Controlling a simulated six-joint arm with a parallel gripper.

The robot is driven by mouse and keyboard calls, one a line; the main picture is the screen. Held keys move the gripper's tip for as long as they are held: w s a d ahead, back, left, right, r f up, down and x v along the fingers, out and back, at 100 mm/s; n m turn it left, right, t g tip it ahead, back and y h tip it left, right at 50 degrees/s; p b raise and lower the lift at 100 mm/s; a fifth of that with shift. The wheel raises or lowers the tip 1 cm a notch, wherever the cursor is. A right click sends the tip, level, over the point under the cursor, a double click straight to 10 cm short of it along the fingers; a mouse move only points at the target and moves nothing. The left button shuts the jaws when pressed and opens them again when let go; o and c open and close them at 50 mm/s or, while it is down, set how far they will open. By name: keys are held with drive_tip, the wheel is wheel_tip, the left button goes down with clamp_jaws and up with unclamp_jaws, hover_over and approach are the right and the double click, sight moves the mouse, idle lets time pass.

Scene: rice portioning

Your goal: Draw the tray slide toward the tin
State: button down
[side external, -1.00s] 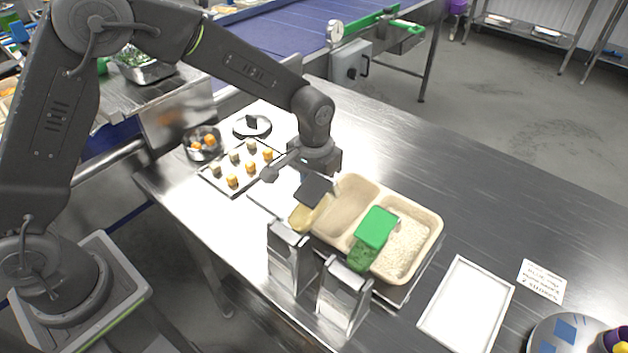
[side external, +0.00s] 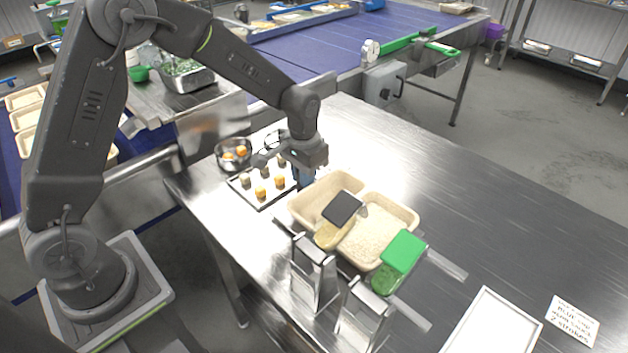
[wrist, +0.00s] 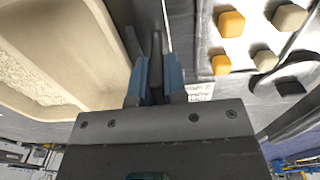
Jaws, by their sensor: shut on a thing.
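The beige two-compartment tray (side external: 414,213) sits on the metal slide in the side view. Rice lies in its right compartment, and the left one looks empty. Bare slide rails (side external: 446,263) show at the tray's right. My gripper (side external: 306,180) is low at the tray's left end. In the wrist view, its blue fingers (wrist: 154,78) are shut on a dark upright handle (wrist: 156,46) beside the tray wall (wrist: 95,60). A round metal tin (side external: 220,160) with orange pieces stands farther left, apart from my gripper.
A small tray (side external: 240,190) of orange and tan pieces lies between gripper and tin. A black scoop (side external: 342,208) hangs over the tray's middle and a green scoop (side external: 404,251) beyond its right end. Two metal stands (side external: 313,270) (side external: 362,315) are in front.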

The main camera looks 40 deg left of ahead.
drive_tip(key=shift+a, duration=0.3)
drive_tip(key=c, duration=1.4)
unclamp_jaws()
drive_tip(key=shift+c, duration=0.2)
drive_tip(key=shift+r, duration=0.1)
drive_tip(key=shift+r, duration=0.25)
wheel_tip(320, 180, up, 13)
drive_tip(key=shift+r, duration=0.15)
